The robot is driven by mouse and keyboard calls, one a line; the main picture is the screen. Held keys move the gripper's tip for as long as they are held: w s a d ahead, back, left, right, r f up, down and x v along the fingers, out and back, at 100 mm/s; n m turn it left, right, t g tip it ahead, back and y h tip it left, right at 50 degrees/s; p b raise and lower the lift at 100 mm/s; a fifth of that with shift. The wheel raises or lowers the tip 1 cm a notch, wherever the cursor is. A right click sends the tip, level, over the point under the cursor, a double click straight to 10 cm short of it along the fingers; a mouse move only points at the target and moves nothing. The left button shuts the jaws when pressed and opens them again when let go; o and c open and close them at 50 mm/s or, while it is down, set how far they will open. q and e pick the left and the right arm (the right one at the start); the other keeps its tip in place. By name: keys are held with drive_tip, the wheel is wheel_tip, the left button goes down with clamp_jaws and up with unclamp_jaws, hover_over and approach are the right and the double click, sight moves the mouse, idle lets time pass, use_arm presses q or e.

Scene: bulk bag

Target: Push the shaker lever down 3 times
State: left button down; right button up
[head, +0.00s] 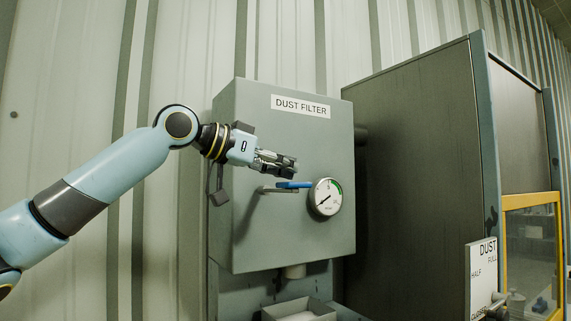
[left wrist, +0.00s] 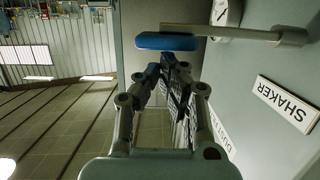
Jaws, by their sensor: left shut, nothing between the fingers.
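The shaker lever, a grey bar with a blue grip (head: 294,185), sticks out from the front of the grey dust filter box (head: 290,235). The bar looks about level. In the left wrist view the blue grip (left wrist: 167,42) is just past my fingertips. My left gripper (head: 290,163) is shut and empty, close above the blue grip in the head view. I cannot tell whether it touches the grip. A SHAKER label (left wrist: 284,104) shows on the box in the left wrist view. My right gripper is out of view.
A round dial gauge (head: 326,197) sits on the box right beside the lever. An open tray (head: 298,309) stands below the box. A large dark cabinet (head: 415,170) is to the right, with a yellow-framed window (head: 533,250) and a DUST level sign (head: 481,280).

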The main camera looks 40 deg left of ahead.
use_arm(q)
drive_tip(key=shift+w+d, duration=0.1)
wheel_tip(320, 180, down, 7)
drive_tip(key=m+y+b, duration=0.1)
drive_tip(key=m+b, duration=0.1)
drive_tip(key=m, duration=0.2)
drive_tip(key=shift+s+d+f+t+y+b, duration=0.15)
drive_tip(key=shift+s+d+t+y+b, duration=0.1)
drive_tip(key=shift+t+y+b, duration=0.15)
